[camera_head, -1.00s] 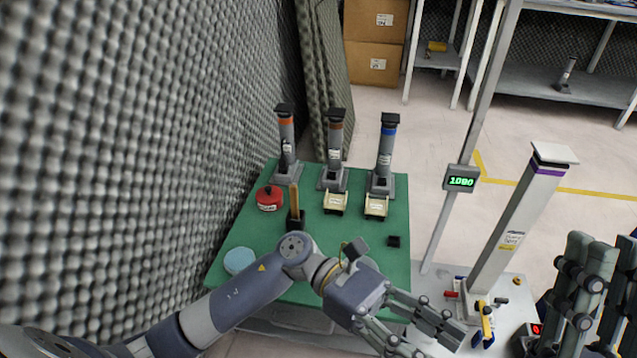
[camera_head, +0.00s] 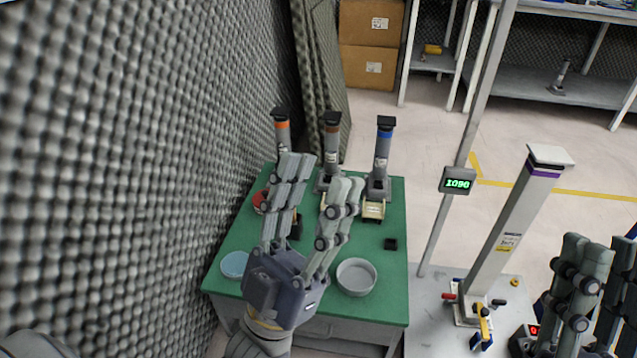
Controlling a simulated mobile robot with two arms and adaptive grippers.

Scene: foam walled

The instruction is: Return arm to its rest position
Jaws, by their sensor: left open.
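My left gripper (camera_head: 312,176) is over the front of the green table (camera_head: 392,272). Its fingers are spread and point away toward the back of the table, with nothing between them. It covers part of the red round container (camera_head: 259,201) and part of the stands behind it. My right gripper shows in part at the lower right edge (camera_head: 580,285); its fingers point up, and I cannot tell whether they are open or shut.
Three grey stands with orange (camera_head: 282,124), brown (camera_head: 332,130) and blue (camera_head: 385,131) bands stand at the table's back. A grey round dish (camera_head: 356,277) and a light blue disc (camera_head: 235,265) lie in front. A tall purple-banded column (camera_head: 517,221) stands right; foam wall (camera_head: 110,150) left.

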